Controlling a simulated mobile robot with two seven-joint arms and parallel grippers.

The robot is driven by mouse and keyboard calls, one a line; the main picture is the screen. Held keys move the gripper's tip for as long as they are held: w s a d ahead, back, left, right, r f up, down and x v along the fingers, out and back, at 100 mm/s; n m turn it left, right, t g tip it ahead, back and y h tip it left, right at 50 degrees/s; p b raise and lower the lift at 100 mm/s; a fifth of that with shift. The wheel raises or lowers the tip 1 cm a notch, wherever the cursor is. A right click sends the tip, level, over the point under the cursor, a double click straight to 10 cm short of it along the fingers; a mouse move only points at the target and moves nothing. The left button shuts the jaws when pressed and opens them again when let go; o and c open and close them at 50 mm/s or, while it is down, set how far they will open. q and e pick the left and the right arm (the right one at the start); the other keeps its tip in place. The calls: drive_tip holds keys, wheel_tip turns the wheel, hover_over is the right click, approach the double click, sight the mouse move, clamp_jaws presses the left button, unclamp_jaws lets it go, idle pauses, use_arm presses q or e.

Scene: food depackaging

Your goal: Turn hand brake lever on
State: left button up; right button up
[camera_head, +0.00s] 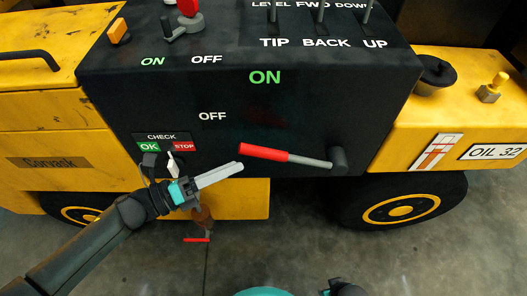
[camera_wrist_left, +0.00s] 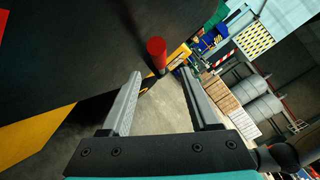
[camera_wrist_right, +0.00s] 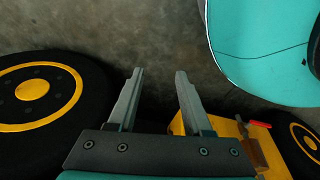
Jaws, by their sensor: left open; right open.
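The hand brake lever has a red grip (camera_head: 264,152) on a grey rod, with its black pivot (camera_head: 338,160) at the lower right of the black panel (camera_head: 330,110). It points left and slightly up, below the OFF label (camera_head: 212,116); a green ON label (camera_head: 265,77) is higher up. My left gripper (camera_head: 240,168) is open, its tips just below and left of the red grip's end. In the left wrist view the grip (camera_wrist_left: 156,48) shows end-on just beyond the open fingers, not between them. My right gripper (camera_wrist_right: 160,72) is open and empty, away from the lever above the floor.
Above are small TIP, BACK and UP levers (camera_head: 320,15) and a red knob (camera_head: 188,8). A CHECK switch (camera_head: 173,164) sits close to my left wrist. A red-handled valve (camera_head: 197,240) hangs below. Black wheels (camera_head: 400,210) flank open concrete floor (camera_head: 290,240).

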sight(264, 154)
use_arm(q)
drive_tip(key=b+x, duration=0.1)
drive_tip(key=x, duration=0.8)
drive_tip(key=shift+a, duration=0.1)
clamp_jaws()
idle(1.1)
